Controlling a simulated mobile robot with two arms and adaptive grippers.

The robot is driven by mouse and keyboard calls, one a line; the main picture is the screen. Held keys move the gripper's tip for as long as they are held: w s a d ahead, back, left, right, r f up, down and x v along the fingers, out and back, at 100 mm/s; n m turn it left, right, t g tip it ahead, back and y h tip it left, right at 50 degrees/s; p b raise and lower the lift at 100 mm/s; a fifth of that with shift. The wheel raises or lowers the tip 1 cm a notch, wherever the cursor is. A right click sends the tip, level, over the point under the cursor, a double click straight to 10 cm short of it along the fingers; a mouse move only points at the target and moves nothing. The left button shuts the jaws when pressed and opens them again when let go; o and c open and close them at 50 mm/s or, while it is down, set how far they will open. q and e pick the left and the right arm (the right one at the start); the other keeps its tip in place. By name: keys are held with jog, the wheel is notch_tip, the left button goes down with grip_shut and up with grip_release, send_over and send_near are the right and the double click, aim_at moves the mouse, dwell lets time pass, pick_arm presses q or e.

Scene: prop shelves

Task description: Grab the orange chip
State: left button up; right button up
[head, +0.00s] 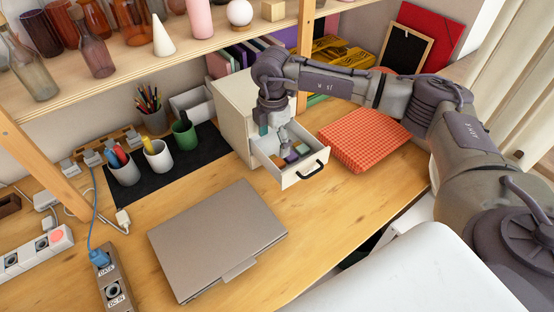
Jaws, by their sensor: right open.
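A small white drawer (293,179) is pulled out of a white cabinet (232,117) and has a dark handle on its front. Several small coloured pieces (291,157) lie inside it, one greenish and others pinkish or tan. They are too small for me to tell which one is the orange chip, and part of the drawer's inside is hidden behind my gripper. My right gripper (285,143) points down over the drawer's back part, just above or beside the pieces. It is open and holds nothing that I can see. My left gripper is not in view.
A red checked box (362,139) stands right of the drawer. A closed laptop (218,240) lies in front. Cups on a black mat (185,172) stand to the left. A wooden shelf (170,61) with bottles and a white cone runs above; its post rises beside my right arm.

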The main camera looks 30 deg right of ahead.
aim_at(273, 159)
jog(key=shift+f, duration=0.65)
jog(key=shift+w+f, duration=0.15)
jog(key=shift+f, duration=0.2)
notch_tip(273, 159, down, 3)
jog(key=shift+r+p, duration=0.1)
jog(key=shift+p, duration=0.35)
notch_tip(273, 159, down, 2)
jog(key=shift+f, duration=0.4)
jog(key=shift+c, duration=0.5)
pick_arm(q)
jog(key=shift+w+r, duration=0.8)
pick_arm(e)
jog(key=c, duration=0.8)
